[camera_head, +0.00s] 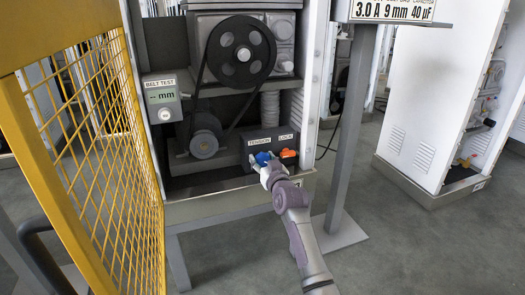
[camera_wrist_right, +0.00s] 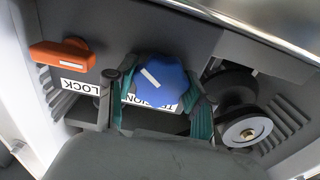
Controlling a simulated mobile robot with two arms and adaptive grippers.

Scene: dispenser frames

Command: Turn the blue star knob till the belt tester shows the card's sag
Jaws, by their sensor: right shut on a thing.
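The blue star knob (camera_head: 263,158) is on the dark box under the TENSION label (camera_head: 258,141). My right gripper (camera_head: 269,170) reaches it from the front and is shut on it. In the right wrist view the blue knob (camera_wrist_right: 163,82), with a white pointer line, sits between the teal-padded fingers. The orange LOCK lever (camera_head: 288,154) is beside the knob, and it also shows in the wrist view (camera_wrist_right: 62,56). The belt tester (camera_head: 162,98) reads "-- mm". The card (camera_head: 393,10) reads 3.0 A, 9 mm, 40 µF; its top line is cut off. My left gripper is out of view.
A black belt (camera_head: 203,77) runs from the large pulley (camera_head: 241,53) down to the motor (camera_head: 205,135). A yellow mesh guard (camera_head: 95,130) stands at the left. A grey post (camera_head: 350,120) stands to the right of my right arm. Open floor (camera_head: 400,235) lies at the lower right.

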